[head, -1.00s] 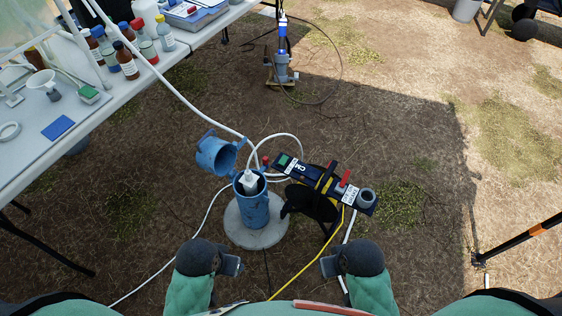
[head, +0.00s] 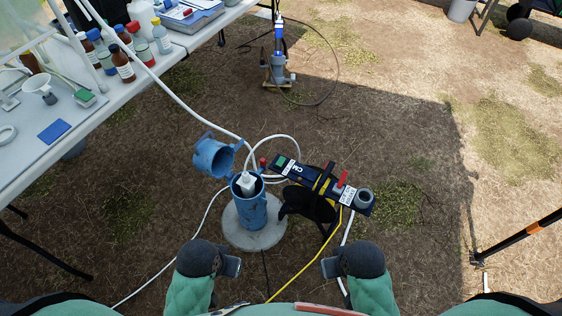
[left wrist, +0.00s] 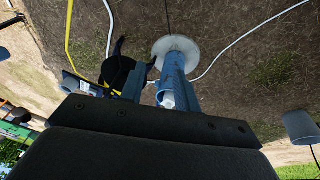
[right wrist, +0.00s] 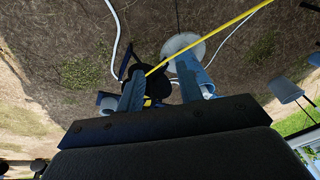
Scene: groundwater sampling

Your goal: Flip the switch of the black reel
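The black reel (head: 308,203) stands on the ground in the middle of the head view, just right of the blue well pipe. A dark panel (head: 293,171) with labels and a small green display lies across its top. A red lever (head: 342,179) and a small red knob (head: 263,163) show on the panel; I cannot tell the switch's position. My left gripper (head: 232,267) is low in the head view, in front of the well and apart from it. My right gripper (head: 329,268) is in front of the reel, apart from it. Both look open and empty.
The blue well pipe (head: 250,212) stands open on a round concrete pad (head: 232,236), its cap (head: 214,157) swung aside. White tubing and a yellow cable (head: 291,276) cross the ground. A table (head: 105,128) with bottles is at left. An orange-black leg (head: 520,236) stands at right.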

